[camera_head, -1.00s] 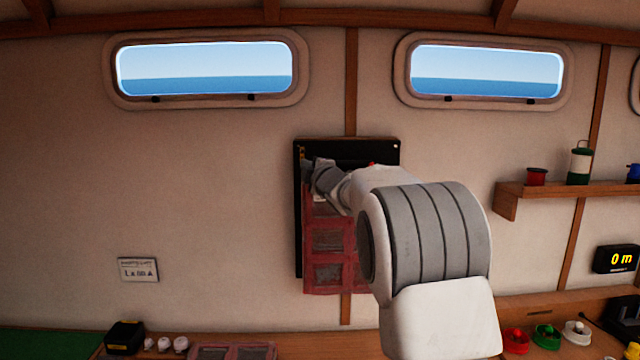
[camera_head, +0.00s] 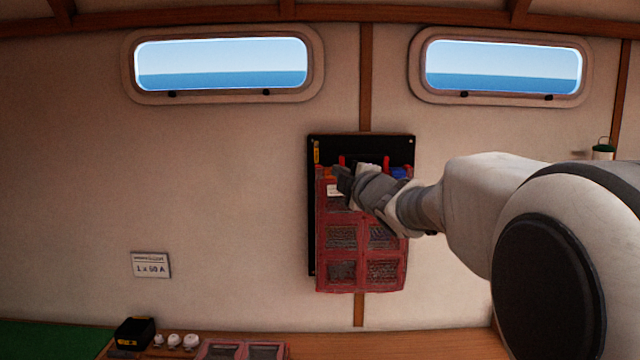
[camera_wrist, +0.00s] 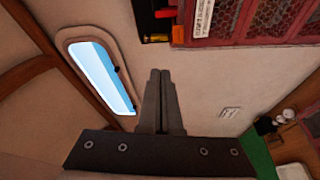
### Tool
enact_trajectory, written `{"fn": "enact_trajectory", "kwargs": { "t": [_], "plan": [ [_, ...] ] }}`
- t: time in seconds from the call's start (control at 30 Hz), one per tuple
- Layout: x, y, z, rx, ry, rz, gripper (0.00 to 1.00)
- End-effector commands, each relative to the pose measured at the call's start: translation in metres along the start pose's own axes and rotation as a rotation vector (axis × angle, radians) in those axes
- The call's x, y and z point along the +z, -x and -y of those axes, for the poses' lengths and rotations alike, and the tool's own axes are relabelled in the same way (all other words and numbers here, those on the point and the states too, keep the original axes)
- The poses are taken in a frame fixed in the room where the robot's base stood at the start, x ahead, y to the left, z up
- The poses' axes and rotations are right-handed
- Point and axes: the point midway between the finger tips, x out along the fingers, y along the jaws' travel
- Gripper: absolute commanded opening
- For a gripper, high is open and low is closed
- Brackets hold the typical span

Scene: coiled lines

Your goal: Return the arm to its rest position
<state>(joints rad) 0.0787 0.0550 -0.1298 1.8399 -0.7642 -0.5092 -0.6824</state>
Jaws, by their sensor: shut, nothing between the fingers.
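My arm (camera_head: 490,205) reaches in from the right in the head view. My gripper (camera_head: 341,180) is at its far end, in front of the upper part of a red mesh-windowed panel on the wall. In the wrist view my gripper (camera_wrist: 160,75) has its two fingers together with nothing between them. Bare wall lies beyond the fingertips in that view, with the red panel (camera_wrist: 230,38) at the top right. I cannot tell the exact gap between my gripper and the panel.
The red panel (camera_head: 340,241) hangs on a black board (camera_head: 312,230) with coloured items along its top. Portholes (camera_head: 220,65) are above. A label card (camera_head: 150,264) is on the wall. A black box (camera_head: 134,333) and white knobs (camera_head: 174,340) sit on the counter.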

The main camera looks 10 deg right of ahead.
Motion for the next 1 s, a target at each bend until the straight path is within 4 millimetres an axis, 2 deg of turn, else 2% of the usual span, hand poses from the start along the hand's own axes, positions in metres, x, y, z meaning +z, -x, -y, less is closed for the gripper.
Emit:
{"fn": "enact_trajectory", "kwargs": {
  "t": [0.17, 0.37, 0.67, 0.9, 1.0],
  "plan": [
    [0.006, 0.024, 0.002, -0.036, -0.115, 0.087, 0.00],
    [0.014, 0.084, 0.029, -0.141, -0.403, 0.289, 0.00],
    [0.002, 0.199, 0.105, -0.342, -0.841, 0.595, 0.00],
    [-0.031, 0.301, 0.176, -0.533, -1.137, 0.837, 0.00],
    [-0.044, 0.335, 0.199, -0.602, -1.220, 0.920, 0.00]
  ]
}}
